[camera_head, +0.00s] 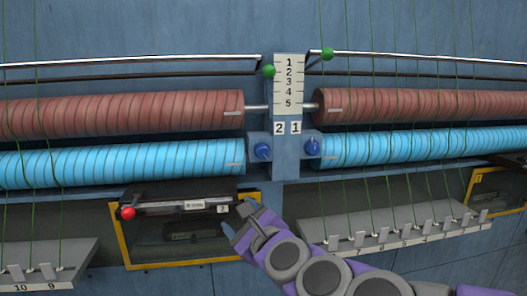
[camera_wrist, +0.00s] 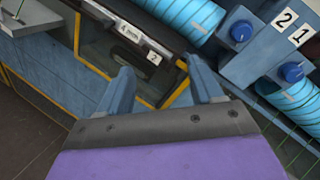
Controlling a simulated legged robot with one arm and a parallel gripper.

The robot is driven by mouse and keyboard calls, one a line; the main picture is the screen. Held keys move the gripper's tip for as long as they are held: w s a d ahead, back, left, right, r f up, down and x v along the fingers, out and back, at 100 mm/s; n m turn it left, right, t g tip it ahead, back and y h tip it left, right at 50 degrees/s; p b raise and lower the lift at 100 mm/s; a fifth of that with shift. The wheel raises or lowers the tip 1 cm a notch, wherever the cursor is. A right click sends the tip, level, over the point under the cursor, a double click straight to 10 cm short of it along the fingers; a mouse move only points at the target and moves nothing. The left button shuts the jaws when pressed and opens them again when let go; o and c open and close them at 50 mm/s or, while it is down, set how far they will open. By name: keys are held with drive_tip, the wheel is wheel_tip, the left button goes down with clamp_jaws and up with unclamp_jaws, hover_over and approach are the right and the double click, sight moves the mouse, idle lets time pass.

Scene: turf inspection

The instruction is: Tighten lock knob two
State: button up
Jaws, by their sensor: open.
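Lock knob two (camera_head: 262,151) is a small blue knob on the block below the "2" label (camera_head: 279,128), left of the central post. It also shows in the wrist view (camera_wrist: 240,31) at the upper right. Lock knob one (camera_head: 312,147) is a similar blue knob on the right side. My gripper (camera_head: 241,220) is below and a little left of knob two, in front of the yellow-framed opening. In the wrist view my gripper (camera_wrist: 161,82) has its two blue fingers apart with nothing between them, and knob two is beyond the right finger.
Red rollers (camera_head: 130,112) and blue rollers (camera_head: 120,163) run to both sides of the post. A dark bar with a red ball (camera_head: 128,213) lies above the yellow frame (camera_head: 121,245). Green threads run to a grey ledge (camera_head: 345,233) at right. A number scale (camera_head: 289,83) tops the post.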

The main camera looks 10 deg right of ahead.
drive_tip(key=w+d+r+m+t+h+p, duration=0.2)
drive_tip(key=w+d+r+m+h+p, duration=0.25)
drive_tip(key=d+m, duration=0.5)
drive_tip(key=m+p, duration=0.1)
approach(263, 154)
drive_tip(key=shift+h, duration=0.45)
drive_tip(key=w, duration=0.7)
drive_tip(key=shift+w+a+f, duration=0.1)
drive_tip(key=shift+w+a, duration=0.15)
drive_tip(key=shift+w, duration=0.1)
drive_tip(key=shift+w+p, duration=0.35)
drive_tip(key=shift+w, duration=0.5)
drive_tip(key=c, duration=1.1)
